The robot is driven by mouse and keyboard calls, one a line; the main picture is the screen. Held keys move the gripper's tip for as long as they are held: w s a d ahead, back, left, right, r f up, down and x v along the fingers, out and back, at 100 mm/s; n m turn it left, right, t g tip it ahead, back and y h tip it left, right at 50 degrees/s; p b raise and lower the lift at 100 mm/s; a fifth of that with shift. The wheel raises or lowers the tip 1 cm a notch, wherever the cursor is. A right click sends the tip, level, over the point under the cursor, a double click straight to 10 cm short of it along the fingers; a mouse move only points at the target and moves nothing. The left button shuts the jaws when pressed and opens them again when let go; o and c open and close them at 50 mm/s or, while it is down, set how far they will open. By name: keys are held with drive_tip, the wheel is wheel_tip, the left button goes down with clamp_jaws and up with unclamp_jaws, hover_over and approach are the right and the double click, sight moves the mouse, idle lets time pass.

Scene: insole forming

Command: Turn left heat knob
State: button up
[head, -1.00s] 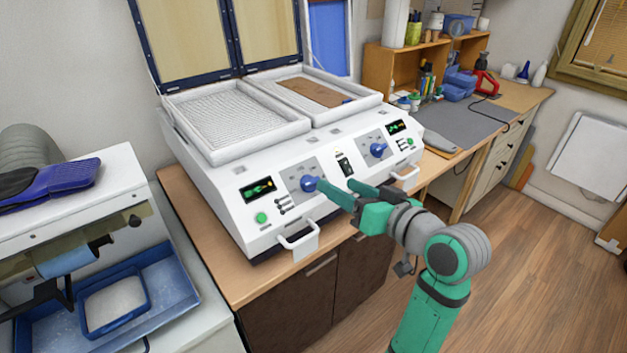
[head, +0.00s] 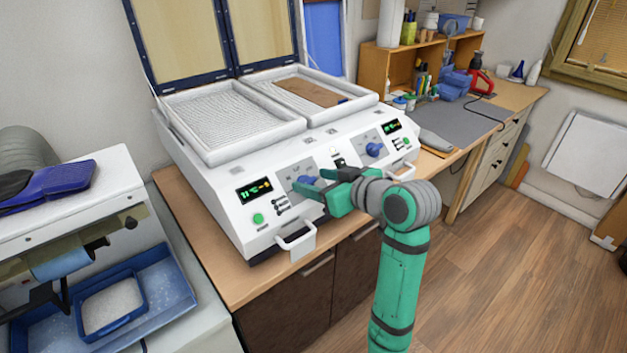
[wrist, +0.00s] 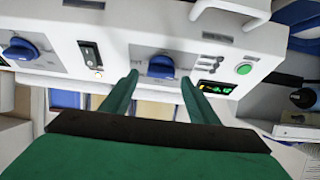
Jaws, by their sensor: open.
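The left heat knob (head: 307,180) is a blue knob on the white machine's sloped front panel, beside the left green-lit display. In the wrist view the same knob (wrist: 161,66) shows between the fingertips. My gripper (head: 310,183) is at this knob with its fingers apart, one on each side. It also shows in the wrist view (wrist: 160,80), open, with nothing gripped. Whether either finger touches the knob I cannot tell. The fingers partly cover the knob in the head view.
The right blue knob (head: 374,149) sits further along the panel, with a black switch (head: 339,161) between. A white handle (head: 296,240) sticks out below the left controls. Two white-framed trays lie on top of the machine (head: 225,190), under raised lids.

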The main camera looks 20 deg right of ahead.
drive_tip(key=shift+w+a+f, duration=0.25)
drive_tip(key=shift+w, duration=0.35)
drive_tip(key=c, duration=1.1)
drive_tip(key=shift+o, duration=0.2)
drive_tip(key=shift+m, duration=0.3)
drive_tip(key=m+h, duration=0.2)
drive_tip(key=m, duration=0.1)
drive_tip(key=shift+a+m, duration=0.1)
drive_tip(key=shift+m, duration=0.3)
drive_tip(key=shift+m+h, duration=0.65)
drive_tip(key=shift+m, duration=0.8)
drive_tip(key=shift+m+h, duration=0.65)
drive_tip(key=shift+m, duration=0.8)
drive_tip(key=o, duration=1.1)
drive_tip(key=shift+c, duration=0.2)
